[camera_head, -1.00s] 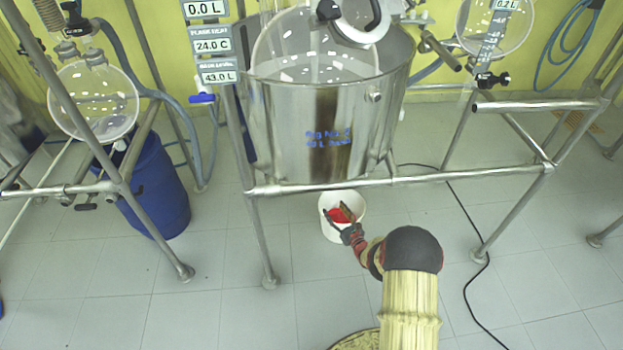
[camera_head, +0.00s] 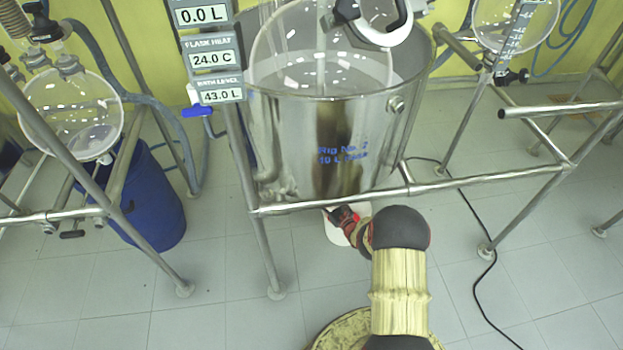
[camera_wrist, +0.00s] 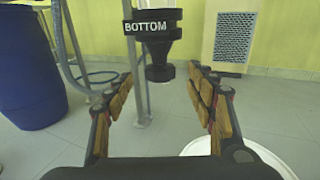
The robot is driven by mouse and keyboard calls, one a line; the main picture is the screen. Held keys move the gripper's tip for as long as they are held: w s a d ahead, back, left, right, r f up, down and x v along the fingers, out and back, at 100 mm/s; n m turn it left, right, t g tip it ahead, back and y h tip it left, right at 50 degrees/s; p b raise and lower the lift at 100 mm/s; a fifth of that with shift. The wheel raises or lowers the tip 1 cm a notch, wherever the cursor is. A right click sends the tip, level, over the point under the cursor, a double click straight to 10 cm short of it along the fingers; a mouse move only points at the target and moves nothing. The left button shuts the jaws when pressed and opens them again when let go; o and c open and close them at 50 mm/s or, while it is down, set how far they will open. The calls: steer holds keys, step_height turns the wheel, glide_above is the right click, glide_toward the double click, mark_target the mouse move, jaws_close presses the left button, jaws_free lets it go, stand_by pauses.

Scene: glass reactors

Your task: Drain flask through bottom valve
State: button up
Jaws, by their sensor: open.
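The glass flask (camera_head: 317,55) sits inside the large steel bath vessel (camera_head: 340,150) on the metal frame. In the wrist view the black bottom valve (camera_wrist: 158,50), labelled BOTTOM, hangs ahead, between and above the fingertips and apart from them. My gripper (camera_wrist: 165,85) is open and empty, its two wood-padded fingers spread to either side. In the head view my gripper (camera_head: 343,213) is beneath the vessel's front rail, partly hidden. The flask's bottom valve is hidden there by the vessel.
A white bucket (camera_head: 362,212) stands on the floor under the vessel; its rim shows at the wrist view's lower right (camera_wrist: 270,155). A blue drum (camera_head: 150,205) stands left. A steel rail (camera_head: 450,187) crosses above my arm. A black cable (camera_head: 478,290) lies right.

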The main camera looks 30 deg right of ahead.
steer(key=w, duration=0.2)
steer(key=w+b, duration=0.1)
steer(key=w, duration=0.1)
steer(key=w+b, duration=0.1)
steer(key=w, duration=0.1)
steer(key=shift+a+f, duration=0.1)
steer(key=shift+a, duration=0.2)
steer(key=shift+w+b, duration=0.4)
steer(key=shift+w, duration=0.15)
steer(key=shift+c, duration=0.4)
steer(key=c, duration=1.1)
steer(key=shift+c, duration=0.2)
